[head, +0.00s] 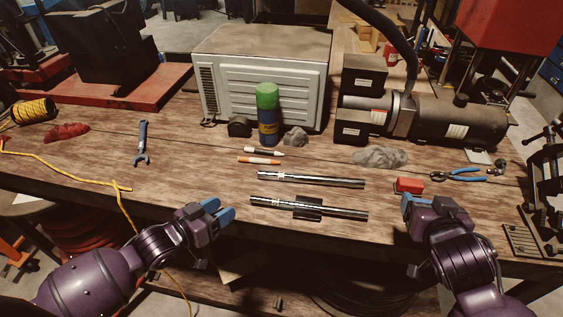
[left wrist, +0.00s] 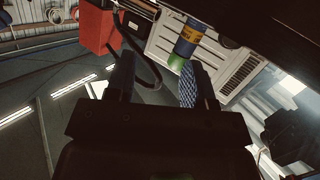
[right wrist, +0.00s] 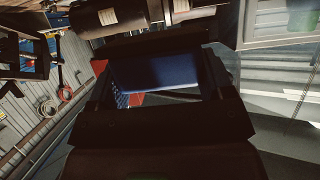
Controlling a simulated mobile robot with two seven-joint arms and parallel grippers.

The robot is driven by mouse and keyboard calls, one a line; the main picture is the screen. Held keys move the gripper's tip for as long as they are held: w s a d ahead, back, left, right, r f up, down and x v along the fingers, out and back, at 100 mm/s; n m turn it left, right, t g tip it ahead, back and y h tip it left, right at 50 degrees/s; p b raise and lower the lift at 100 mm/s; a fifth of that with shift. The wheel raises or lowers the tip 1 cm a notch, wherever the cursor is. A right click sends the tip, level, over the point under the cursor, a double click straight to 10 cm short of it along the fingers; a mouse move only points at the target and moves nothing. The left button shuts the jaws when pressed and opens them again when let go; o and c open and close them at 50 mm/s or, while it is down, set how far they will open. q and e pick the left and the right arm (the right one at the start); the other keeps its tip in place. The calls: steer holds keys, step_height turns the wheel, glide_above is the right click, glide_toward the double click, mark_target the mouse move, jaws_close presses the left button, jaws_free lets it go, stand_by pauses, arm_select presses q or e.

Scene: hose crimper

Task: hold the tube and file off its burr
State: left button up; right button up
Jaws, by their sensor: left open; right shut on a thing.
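Two shiny metal tubes lie on the wooden bench; the rear tube (head: 310,179) lies flat. The front tube (head: 345,213) has a dark block-like piece (head: 308,207) around or against its middle. I cannot make out the burr. My left gripper (head: 216,212) is open and empty, left of the front tube, near the bench's front edge. My right gripper (head: 408,200) is right of the tubes, at a red block (head: 409,185). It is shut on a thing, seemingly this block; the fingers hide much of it. A dark-blue surface shows between its jaws in the right wrist view.
Blue-handled pliers (head: 462,175) lie at the right, a wrench (head: 142,145) at the left. A grey metal box (head: 262,70) and a motor (head: 455,120) stand behind.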

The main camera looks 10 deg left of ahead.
mark_target(278, 200)
arm_select(q)
steer(key=shift+m+g+y, duration=0.7)
steer(key=shift+g, duration=0.2)
steer(key=w, duration=0.2)
steer(key=w+r, duration=0.1)
steer(key=w, duration=0.3)
steer(key=shift+w+d+r, duration=0.1)
steer(key=shift+r, duration=0.15)
steer(key=w+g, duration=0.1)
steer(key=w+d+m+g+y, duration=0.1)
steer(key=w+m, duration=0.1)
steer(key=shift+d+r+g, duration=0.35)
steer(key=shift+g, duration=0.05)
steer(key=shift+w+d+r+m+g+y, duration=0.2)
steer(key=shift+w+d+m+g+y, duration=0.1)
steer(key=shift+m, duration=0.2)
steer(key=s+d+r+m+g+y, duration=0.1)
steer(key=s+d+r+m+g, duration=0.2)
steer(key=d+r+m+g, duration=0.45)
steer(key=shift+m+g, duration=0.35)
steer(key=shift+m, duration=0.5)
steer(key=x, duration=0.3)
steer(key=a+x, duration=0.1)
steer(key=x, duration=0.3)
steer(key=a+x, duration=0.1)
steer(key=x, duration=0.3)
steer(key=shift+w+d+f, duration=0.15)
steer(key=shift+w+f, duration=0.1)
steer(key=shift+f, duration=0.35)
steer(key=shift+c, duration=0.5)
